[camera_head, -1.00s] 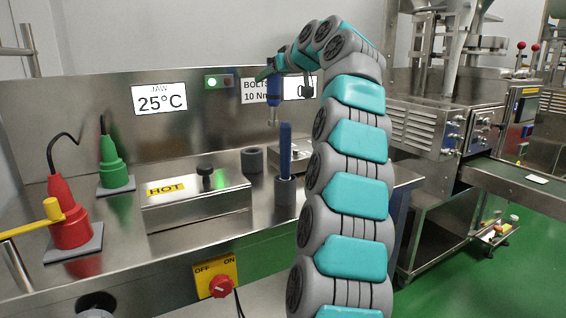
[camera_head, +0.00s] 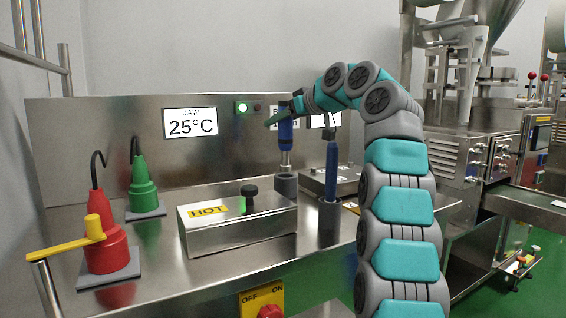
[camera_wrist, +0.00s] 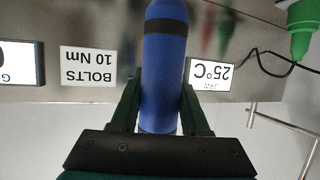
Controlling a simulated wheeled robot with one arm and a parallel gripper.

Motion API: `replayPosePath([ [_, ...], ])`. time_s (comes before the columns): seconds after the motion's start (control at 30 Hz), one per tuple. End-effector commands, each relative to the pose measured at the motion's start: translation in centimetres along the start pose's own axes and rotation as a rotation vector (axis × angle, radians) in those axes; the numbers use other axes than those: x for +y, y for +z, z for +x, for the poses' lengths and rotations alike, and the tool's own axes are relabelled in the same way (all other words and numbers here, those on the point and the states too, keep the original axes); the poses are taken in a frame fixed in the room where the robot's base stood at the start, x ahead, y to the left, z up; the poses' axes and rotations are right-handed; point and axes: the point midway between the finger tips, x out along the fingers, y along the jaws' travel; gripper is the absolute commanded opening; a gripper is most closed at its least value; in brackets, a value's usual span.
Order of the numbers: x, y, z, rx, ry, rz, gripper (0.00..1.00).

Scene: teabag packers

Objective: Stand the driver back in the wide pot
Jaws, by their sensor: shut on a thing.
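The driver (camera_head: 286,135) has a blue handle and a grey metal shaft pointing down. My gripper (camera_head: 285,117) is shut around its handle and holds it upright. In the wrist view, the two dark green fingers (camera_wrist: 160,108) press on both sides of the blue handle (camera_wrist: 164,65). The wide grey pot (camera_head: 286,187) stands on the steel bench directly below the driver in the head view. The shaft's lower end meets the pot's rim in the picture; I cannot tell whether it is inside, above or behind it.
A narrower grey pot (camera_head: 330,222) nearer the front holds a tall blue tool (camera_head: 331,170). The steel box marked HOT (camera_head: 240,228), with a black knob, is left of the pots. A low metal box (camera_head: 328,182) stands right. Green (camera_head: 144,190) and red (camera_head: 105,246) cones stand left.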

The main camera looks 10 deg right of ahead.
Motion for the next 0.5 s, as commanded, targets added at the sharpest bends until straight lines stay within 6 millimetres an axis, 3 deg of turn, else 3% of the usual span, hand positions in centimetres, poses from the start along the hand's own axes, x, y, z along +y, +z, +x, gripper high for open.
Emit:
replayPosePath([
  [0.03,-0.1,1.5,0.5,0.0,0.0,0.002,0.0],
  [0.1,0.0,2.5,0.9,-0.002,0.0,0.003,0.0],
  [0.5,-0.1,3.7,1.4,0.0,0.001,0.0,0.0],
])
